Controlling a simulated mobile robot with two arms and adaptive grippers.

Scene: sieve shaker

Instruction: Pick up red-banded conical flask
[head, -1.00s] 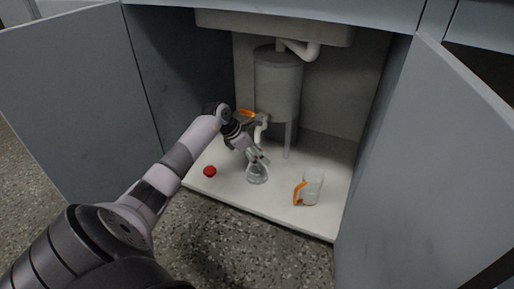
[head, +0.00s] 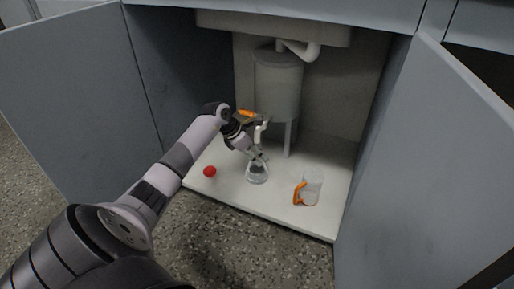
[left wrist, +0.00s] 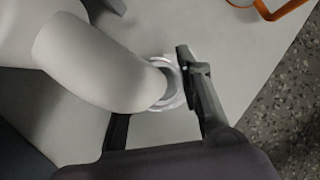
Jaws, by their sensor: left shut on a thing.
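A clear conical flask (head: 257,174) stands upright on the white cabinet floor; I cannot make out a red band on it. My left gripper (head: 258,158) reaches down from the upper left and is shut on the flask's neck. In the left wrist view, the flask's round glass outline (left wrist: 181,92) shows between the fingers of my left gripper (left wrist: 155,95). A pale pipe hides part of the flask there. My right gripper is not in view.
A grey tank (head: 278,85) with a white spout (head: 262,132) and orange handle (head: 246,113) stands behind the flask. A clear jug with an orange handle (head: 299,193) is to the right, a small red object (head: 210,171) to the left. Open doors (head: 75,95) flank the cabinet.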

